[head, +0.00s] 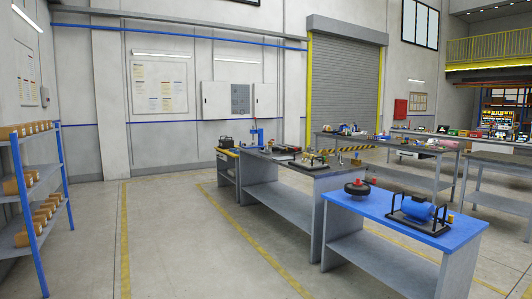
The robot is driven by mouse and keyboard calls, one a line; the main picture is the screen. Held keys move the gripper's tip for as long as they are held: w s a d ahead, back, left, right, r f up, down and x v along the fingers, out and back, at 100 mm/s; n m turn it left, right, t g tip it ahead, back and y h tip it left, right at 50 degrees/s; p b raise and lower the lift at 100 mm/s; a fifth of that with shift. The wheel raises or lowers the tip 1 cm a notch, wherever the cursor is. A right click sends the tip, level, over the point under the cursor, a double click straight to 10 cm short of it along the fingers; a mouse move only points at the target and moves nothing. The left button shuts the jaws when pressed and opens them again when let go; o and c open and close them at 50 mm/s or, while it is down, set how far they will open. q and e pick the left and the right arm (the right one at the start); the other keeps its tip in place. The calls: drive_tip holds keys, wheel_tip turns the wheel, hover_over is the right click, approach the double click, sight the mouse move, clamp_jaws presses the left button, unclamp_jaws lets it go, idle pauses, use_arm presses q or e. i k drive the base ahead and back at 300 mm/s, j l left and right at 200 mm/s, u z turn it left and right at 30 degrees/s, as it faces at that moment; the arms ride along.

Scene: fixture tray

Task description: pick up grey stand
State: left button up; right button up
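Neither of my grippers is in view. I cannot pick out a grey stand for certain at this distance. A grey-topped bench (318,167) in the middle carries several small fixtures and parts, too small to tell apart. A blue device with an upright post (256,137) stands at the far end of this row of benches. A blue-topped table (455,232) is nearest, at the right. On it are a dark round part (357,188) with a red piece and a blue cylinder (417,209) in a black frame.
A blue-framed shelf (66,180) with several brown boxes stands at the left. More grey workbenches (395,143) stand behind at the right. The floor (165,235) between shelf and benches is clear, with yellow lines. A roller shutter (343,90) is in the back wall.

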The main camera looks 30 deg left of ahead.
sight(267, 151)
drive_tip(key=i+j+u, duration=0.3)
drive_tip(key=i+u, duration=0.25)
drive_tip(key=i, duration=0.2)
drive_tip(key=i+j+u, duration=0.1)
drive_tip(key=i+u, duration=0.25)
drive_tip(key=i, duration=1.7)
drive_tip(key=i+j, duration=0.1)
drive_tip(key=i, duration=3.65)
drive_tip(key=i+z, duration=0.2)
drive_tip(key=z, duration=0.8)
drive_tip(key=i+j+z, duration=0.2)
drive_tip(key=j, duration=0.15)
drive_tip(key=j+z, duration=0.2)
drive_tip(key=j, duration=0.15)
drive_tip(key=i+j+z, duration=0.25)
drive_tip(key=j, duration=0.15)
drive_tip(key=j+z, duration=0.2)
drive_tip(key=j, duration=0.2)
drive_tip(key=i+j+z, duration=0.1)
drive_tip(key=j, duration=1.4)
drive_tip(key=i+j+z, duration=0.1)
drive_tip(key=j, duration=1.35)
